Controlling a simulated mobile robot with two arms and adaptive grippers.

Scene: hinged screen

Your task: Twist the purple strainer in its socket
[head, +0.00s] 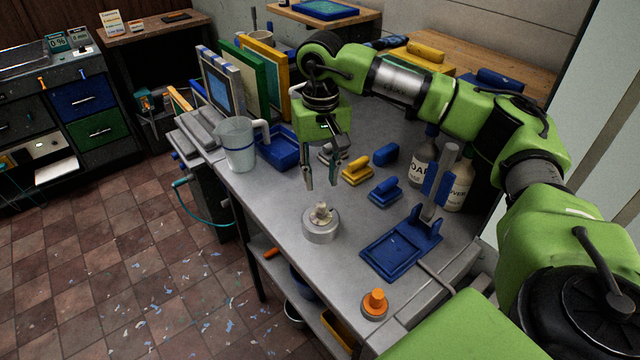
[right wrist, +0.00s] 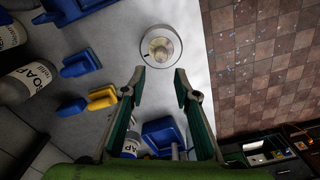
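A round metal socket (head: 320,230) stands on the grey bench, with a small cream-coloured piece (head: 321,211) upright in its middle. I see no purple strainer; this cream piece looks like the strainer in its socket. In the right wrist view the socket (right wrist: 146,58) and the cream piece (right wrist: 162,46) lie just beyond the fingertips. My right gripper (head: 320,185) is open and empty, pointing down above and slightly behind the socket, not touching it. The right wrist view also shows its two fingers (right wrist: 160,76) apart. My left gripper is not in view.
A blue hinged frame (head: 395,252) stands right of the socket, with an orange knob (head: 375,302) near the front edge. Yellow (head: 357,170) and blue (head: 384,191) scrapers lie behind. A pitcher (head: 238,145) stands left, and bottles (head: 422,157) right. The bench around the socket is clear.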

